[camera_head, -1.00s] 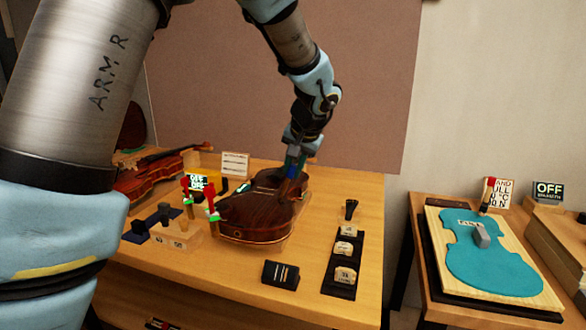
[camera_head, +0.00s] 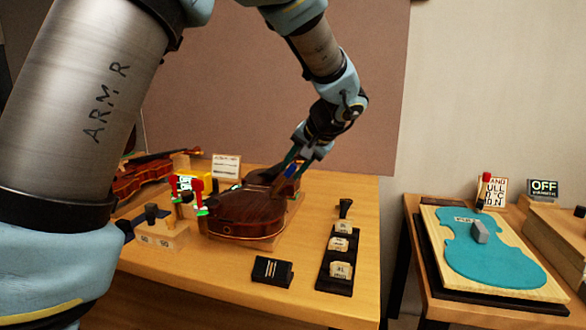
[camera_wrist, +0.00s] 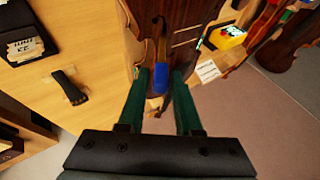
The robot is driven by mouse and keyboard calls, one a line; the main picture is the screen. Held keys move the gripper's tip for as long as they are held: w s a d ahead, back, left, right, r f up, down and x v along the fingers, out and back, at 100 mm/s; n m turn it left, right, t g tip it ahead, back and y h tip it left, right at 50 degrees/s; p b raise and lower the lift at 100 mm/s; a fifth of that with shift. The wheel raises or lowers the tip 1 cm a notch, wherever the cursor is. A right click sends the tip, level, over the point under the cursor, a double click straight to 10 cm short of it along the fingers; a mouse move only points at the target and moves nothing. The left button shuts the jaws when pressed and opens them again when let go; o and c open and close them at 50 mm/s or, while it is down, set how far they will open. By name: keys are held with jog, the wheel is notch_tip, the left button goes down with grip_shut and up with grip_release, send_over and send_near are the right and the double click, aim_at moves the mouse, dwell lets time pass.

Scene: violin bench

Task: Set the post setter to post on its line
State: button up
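The violin body (camera_head: 245,215) lies on its cradle on the bench. What looks like the post setter is a dark lever with a blue handle (camera_wrist: 161,94) at the violin's end; the handle also shows in the head view (camera_head: 292,170). Thin pale lines (camera_wrist: 186,42) are marked on the dark wood beside the lever in the wrist view. My gripper (camera_wrist: 160,76) has its green fingers apart, one on each side of the blue handle, with small gaps visible. In the head view my gripper (camera_head: 300,163) is tilted over the violin's far end. Contact depth cannot be told.
A black rack (camera_head: 336,272) with labelled pale blocks stands right of the violin, with a black slotted block (camera_head: 272,270) in front. Red and green clamps (camera_head: 196,197) stand at the left. A second table holds a teal violin shape (camera_head: 490,258).

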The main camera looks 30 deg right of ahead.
jog(key=shift+o, duration=1.2)
jog(key=b+v, duration=0.1)
jog(key=v, duration=0.9)
jog(key=shift+s+r, duration=0.25)
jog(key=shift+r, duration=0.05)
